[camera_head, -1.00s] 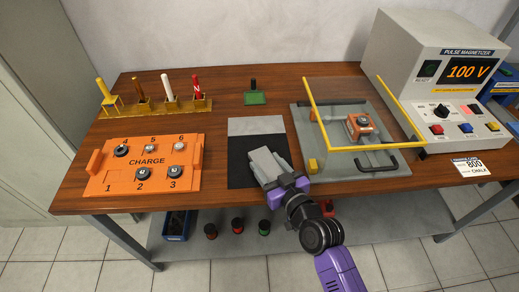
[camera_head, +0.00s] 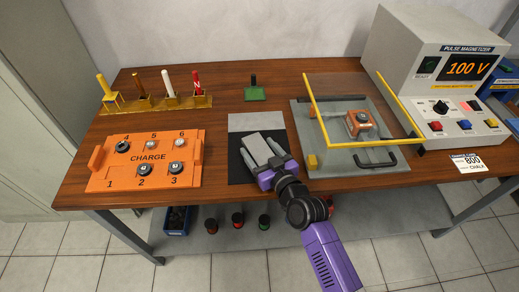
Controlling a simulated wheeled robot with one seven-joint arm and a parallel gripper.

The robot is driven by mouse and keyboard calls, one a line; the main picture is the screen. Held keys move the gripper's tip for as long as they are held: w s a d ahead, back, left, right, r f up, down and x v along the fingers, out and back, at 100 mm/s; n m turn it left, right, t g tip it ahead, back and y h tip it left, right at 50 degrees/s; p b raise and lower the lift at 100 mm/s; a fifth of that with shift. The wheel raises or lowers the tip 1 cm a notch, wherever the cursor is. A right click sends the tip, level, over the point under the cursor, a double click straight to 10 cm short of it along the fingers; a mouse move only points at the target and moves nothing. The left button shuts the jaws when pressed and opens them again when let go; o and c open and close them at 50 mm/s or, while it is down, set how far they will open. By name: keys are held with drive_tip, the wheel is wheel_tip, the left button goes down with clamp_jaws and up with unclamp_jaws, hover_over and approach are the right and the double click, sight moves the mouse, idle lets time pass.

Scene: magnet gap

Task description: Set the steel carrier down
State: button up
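The steel carrier is a pale grey block (camera_head: 263,145) over the two-tone mat, at the middle of the bench. I cannot tell whether the carrier's underside touches the mat.
An orange CHARGE tray (camera_head: 145,160) stands left, a yellow rack (camera_head: 160,103) behind it. A grey fixture plate (camera_head: 345,165) with a yellow-edged guard (camera_head: 365,145) is close on the right. The magnetizer (camera_head: 440,75) reads 100 V. The mat's light strip (camera_head: 255,121) is partly bare.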

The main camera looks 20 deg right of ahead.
drive_tip(key=shift+r, duration=0.1)
drive_tip(key=shift+r, duration=0.15)
drive_tip(key=s, duration=0.4)
drive_tip(key=s+r+b, duration=0.1)
drive_tip(key=s, duration=0.3)
drive_tip(key=s+d, duration=0.1)
drive_tip(key=s, duration=0.3)
drive_tip(key=shift+r, duration=0.3)
drive_tip(key=s+m+g+h, duration=0.1)
drive_tip(key=s+h, duration=0.1)
drive_tip(key=s, duration=2.1)
drive_tip(key=s+a+r, duration=0.1)
drive_tip(key=s+r, duration=0.4)
drive_tip(key=s, duration=0.3)
drive_tip(key=shift+s+r+y, duration=0.35)
drive_tip(key=shift+y, duration=0.05)
